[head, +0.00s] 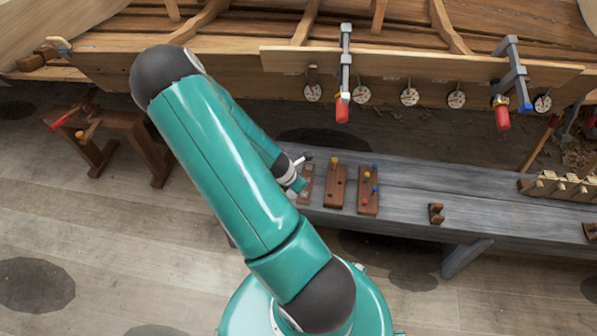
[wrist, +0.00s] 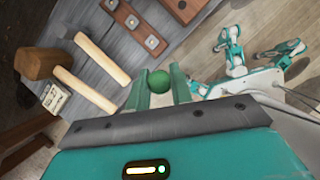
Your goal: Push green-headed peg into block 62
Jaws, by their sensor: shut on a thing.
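My gripper (wrist: 158,86) is shut on the green-headed peg, with the round green head (wrist: 157,79) showing between its two green fingers in the wrist view. The peg's shank is hidden. In the head view my gripper is low over the bench's left part, beside the leftmost block (head: 307,184). Two more blocks stand to its right, the middle one (head: 336,188) with a yellow peg and the right one (head: 368,200) with several coloured pegs. I cannot read any block number.
A wooden mallet (wrist: 38,63) and another wooden handle (wrist: 102,58) lie on the bench in the wrist view. The grey bench (head: 410,185) has free room right of the blocks. A small brown cradle (head: 436,214) sits farther right. The hull with clamps (head: 345,70) rises behind.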

